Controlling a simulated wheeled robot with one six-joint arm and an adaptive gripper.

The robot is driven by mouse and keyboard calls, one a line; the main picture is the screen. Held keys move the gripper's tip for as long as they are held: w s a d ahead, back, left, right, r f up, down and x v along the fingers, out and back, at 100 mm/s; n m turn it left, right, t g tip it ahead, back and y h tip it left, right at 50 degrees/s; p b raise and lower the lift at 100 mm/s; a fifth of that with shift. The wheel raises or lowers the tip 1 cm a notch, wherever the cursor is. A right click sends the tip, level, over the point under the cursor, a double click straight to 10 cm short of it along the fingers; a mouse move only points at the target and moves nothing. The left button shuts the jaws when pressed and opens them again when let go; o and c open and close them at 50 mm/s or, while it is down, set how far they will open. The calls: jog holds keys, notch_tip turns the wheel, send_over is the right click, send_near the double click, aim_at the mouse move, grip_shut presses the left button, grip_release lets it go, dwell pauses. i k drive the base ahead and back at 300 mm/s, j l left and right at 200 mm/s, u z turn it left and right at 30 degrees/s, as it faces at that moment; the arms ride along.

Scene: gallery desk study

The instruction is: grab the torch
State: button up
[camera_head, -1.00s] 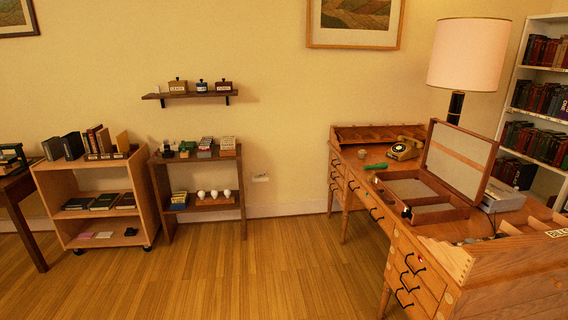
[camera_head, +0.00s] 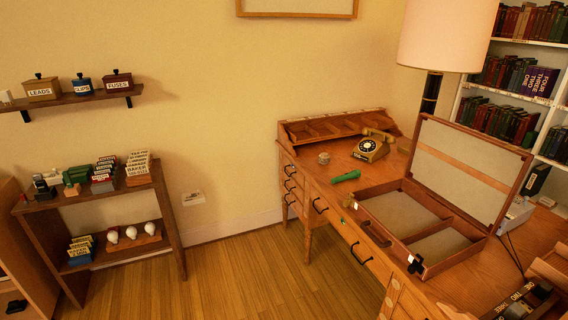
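A green torch (camera_head: 345,177) lies on the wooden desk (camera_head: 318,172), in front of the rotary telephone and left of the open case. It lies on its side, with its wider end toward the left. Nothing covers it. My gripper is not in view.
An open wooden case (camera_head: 400,247) with its lid raised takes up the desk's middle. A rotary telephone (camera_head: 371,146) and a small round object (camera_head: 324,158) sit behind the torch. A lamp (camera_head: 447,36) stands behind. A low shelf (camera_head: 167,212) is at left; the floor between is clear.

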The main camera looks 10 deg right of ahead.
aim_at(356, 173)
jog(key=i+j+z, duration=0.3)
jog(key=i, duration=0.15)
jog(key=i+j+z, duration=0.2)
jog(key=i+z, duration=0.15)
jog(key=i, duration=0.15)
jog(key=j+z, duration=0.3)
jog(key=j, duration=2.1)
